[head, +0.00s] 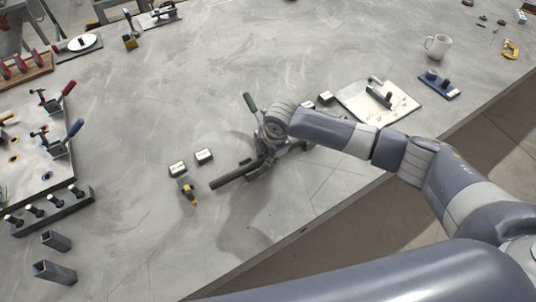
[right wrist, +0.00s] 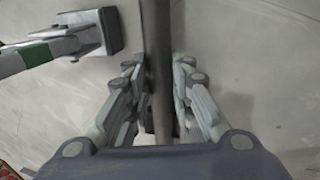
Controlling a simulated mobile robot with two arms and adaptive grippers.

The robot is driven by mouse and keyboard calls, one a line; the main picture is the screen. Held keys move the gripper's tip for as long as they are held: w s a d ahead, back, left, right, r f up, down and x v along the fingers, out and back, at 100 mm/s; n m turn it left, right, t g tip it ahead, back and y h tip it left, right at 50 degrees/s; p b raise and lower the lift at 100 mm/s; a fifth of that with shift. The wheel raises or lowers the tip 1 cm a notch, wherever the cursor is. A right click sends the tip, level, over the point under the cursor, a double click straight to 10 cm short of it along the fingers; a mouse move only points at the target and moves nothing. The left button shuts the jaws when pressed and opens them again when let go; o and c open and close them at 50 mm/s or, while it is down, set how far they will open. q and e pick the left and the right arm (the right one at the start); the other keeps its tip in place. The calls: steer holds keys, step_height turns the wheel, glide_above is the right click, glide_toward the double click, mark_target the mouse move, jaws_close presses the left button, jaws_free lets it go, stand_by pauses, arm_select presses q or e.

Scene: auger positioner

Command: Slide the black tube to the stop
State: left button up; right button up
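The black tube (head: 232,178) lies low over the grey table, its free end pointing left and down in the head view. Its other end is hidden by my right gripper and the fixture. My right gripper (head: 266,140) is at the tube. In the right wrist view the tube (right wrist: 158,45) runs between the fingers (right wrist: 160,85), which sit close on both sides of it, shut on it. A green-handled clamp (head: 250,103) stands beside the gripper; a green and white handle (right wrist: 40,53) also shows there. I cannot make out the stop. My left gripper is out of view.
Two small blocks (head: 204,156) and a black and yellow piece (head: 188,191) lie near the tube's free end. A light plate (head: 378,101), a blue block (head: 438,85) and a mug (head: 437,46) stand right. A clamp board (head: 33,150) stands left. The front middle is clear.

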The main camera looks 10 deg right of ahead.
mark_target(258, 162)
steer(key=shift+w+r, duration=0.1)
jaws_close()
steer(key=shift+s+a+p, duration=0.25)
steer(key=shift+s+a, duration=0.1)
steer(key=shift+a, duration=0.5)
steer(key=shift+s+a+p, duration=0.25)
steer(key=shift+s+a, duration=0.05)
steer(key=shift+a, duration=0.5)
steer(key=o, duration=1)
jaws_free()
steer(key=shift+s, duration=0.1)
